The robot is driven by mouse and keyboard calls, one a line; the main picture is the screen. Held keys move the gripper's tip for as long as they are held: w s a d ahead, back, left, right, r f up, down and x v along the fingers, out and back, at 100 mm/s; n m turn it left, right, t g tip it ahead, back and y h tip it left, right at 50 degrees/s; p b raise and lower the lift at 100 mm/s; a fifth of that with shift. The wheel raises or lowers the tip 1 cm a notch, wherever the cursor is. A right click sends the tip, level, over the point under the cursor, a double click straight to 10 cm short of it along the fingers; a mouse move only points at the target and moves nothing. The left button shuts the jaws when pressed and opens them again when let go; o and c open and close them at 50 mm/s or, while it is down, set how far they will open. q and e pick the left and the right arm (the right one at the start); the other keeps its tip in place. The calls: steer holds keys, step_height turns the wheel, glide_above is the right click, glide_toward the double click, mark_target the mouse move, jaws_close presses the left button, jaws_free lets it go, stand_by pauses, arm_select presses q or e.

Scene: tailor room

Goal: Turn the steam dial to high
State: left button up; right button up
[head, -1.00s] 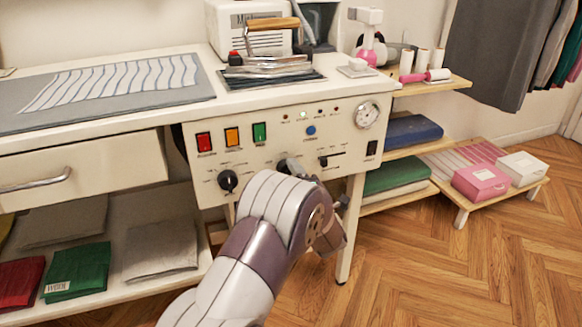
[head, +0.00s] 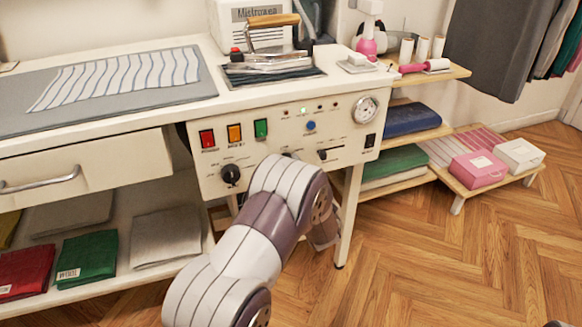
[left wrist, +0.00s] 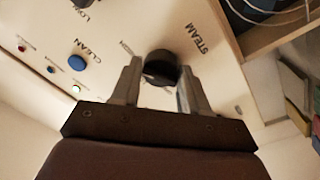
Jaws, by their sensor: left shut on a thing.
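The black steam dial (left wrist: 161,66) sits on the cream panel beside the printed word STEAM in the left wrist view. My left gripper (left wrist: 158,84) has one finger on each side of the dial and is shut on it. In the head view, my left arm covers the gripper and nearly all of this dial. The dial's pointer setting cannot be read clearly. My right gripper is not in view.
An iron (head: 265,60) stands on the table above. Low shelves with boxes stand to the right; the floor there is clear.

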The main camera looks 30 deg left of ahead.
arm_select(q)
steer(key=shift+s+f, duration=0.1)
steer(key=shift+f, duration=0.15)
steer(key=o, duration=0.9)
steer(key=shift+o, duration=0.6)
steer(key=shift+r, duration=0.15)
steer(key=p+v, duration=0.3)
steer(key=v, duration=0.9)
steer(key=shift+s+d, duration=0.25)
